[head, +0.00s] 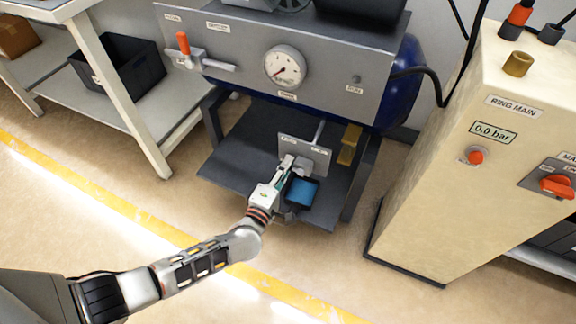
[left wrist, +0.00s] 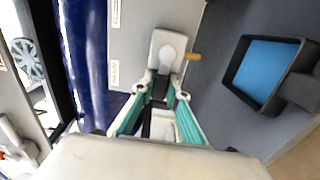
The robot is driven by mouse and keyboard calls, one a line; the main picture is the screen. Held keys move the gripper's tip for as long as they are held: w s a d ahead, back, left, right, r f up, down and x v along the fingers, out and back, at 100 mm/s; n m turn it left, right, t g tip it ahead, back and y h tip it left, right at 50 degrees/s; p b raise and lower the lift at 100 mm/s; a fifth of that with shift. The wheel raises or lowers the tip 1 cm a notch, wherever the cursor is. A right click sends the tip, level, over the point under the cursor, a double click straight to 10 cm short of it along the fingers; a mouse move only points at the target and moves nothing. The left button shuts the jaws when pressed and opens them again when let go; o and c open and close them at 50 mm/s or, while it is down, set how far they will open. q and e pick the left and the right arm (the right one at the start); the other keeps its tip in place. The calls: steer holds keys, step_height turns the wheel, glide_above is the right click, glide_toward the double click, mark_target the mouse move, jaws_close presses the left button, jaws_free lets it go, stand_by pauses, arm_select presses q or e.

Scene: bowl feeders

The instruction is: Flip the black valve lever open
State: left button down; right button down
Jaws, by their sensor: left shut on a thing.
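The black valve lever (left wrist: 157,88) shows in the left wrist view as a dark piece between my left fingertips, below a pale grey valve body (left wrist: 168,48). My left gripper (left wrist: 160,93) is shut on it, with the green-padded fingers on either side. In the head view my left gripper (head: 286,166) is at the small grey labelled plate (head: 308,153) under the compressor, and it hides most of the lever there. My right gripper is not in view.
A dark tray with a blue inside (head: 303,192) sits just right of my left gripper, on the dark lower shelf (head: 240,165). A grey panel with a round gauge (head: 285,66) stands above. A cream cabinet (head: 440,160) stands right. The floor in front is clear.

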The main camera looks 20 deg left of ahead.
arm_select(q)
steer(key=shift+f, duration=0.1)
steer(key=c, duration=2)
jaws_free()
steer(key=shift+o, duration=0.2)
steer(key=s, duration=1.2)
steer(key=shift+a, duration=0.15)
